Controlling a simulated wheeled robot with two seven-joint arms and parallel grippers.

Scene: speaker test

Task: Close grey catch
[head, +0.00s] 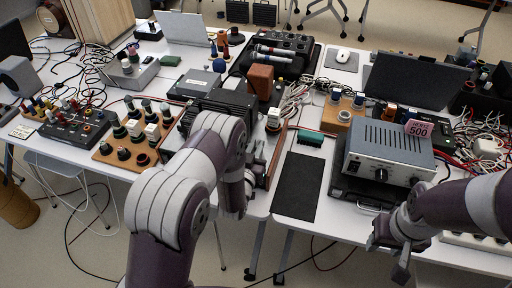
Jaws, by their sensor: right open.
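I cannot make out the grey catch for certain. A small pale metal piece (370,207) shows at the front of the black base under the grey amplifier box (388,152); I cannot tell whether it is the catch or a handle. My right gripper (388,255) is open and empty, just in front of the table edge, below and right of that piece. My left gripper (248,180) is at the table's front edge beside a black finned unit (232,103); its fingers are too small and partly hidden to read.
A black mat (297,187) lies bare left of the amplifier. A pink "500" tag (418,128) stands on the amplifier. A green brush-like block (310,138) is behind the mat. A wooden board with knobs (135,140) and loose cables crowd the tables. A white power strip (478,242) lies right.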

